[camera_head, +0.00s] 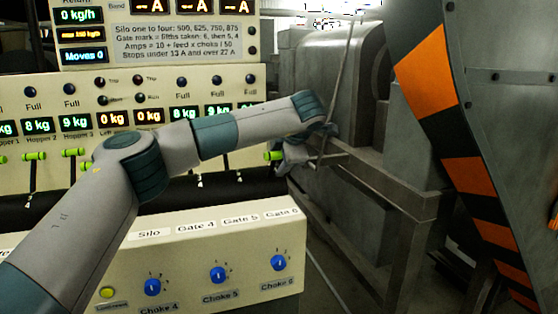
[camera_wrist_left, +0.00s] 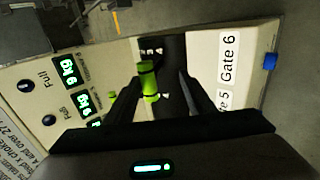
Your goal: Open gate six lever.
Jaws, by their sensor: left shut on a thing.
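The gate six lever has a green handle (camera_head: 273,156), which shows at the right end of the dark lever slot in the head view. In the left wrist view the green handle (camera_wrist_left: 148,82) lies between the fingers, above a black slot. My left gripper (camera_head: 282,158) reaches down over the right end of the console and is shut on this handle. The wrist partly hides the handle and fingertips in the head view. The left gripper (camera_wrist_left: 160,92) also shows in its wrist view. The label "Gate 6" (camera_head: 281,212) is beside the slot. My right gripper is not in view.
Other green levers (camera_head: 73,152) stand along the slot to the left. Blue choke knobs (camera_head: 279,263) sit on the lower console panel. A grey machine (camera_head: 325,75) stands behind on the right, and an orange-black striped guard (camera_head: 430,85) is at the far right.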

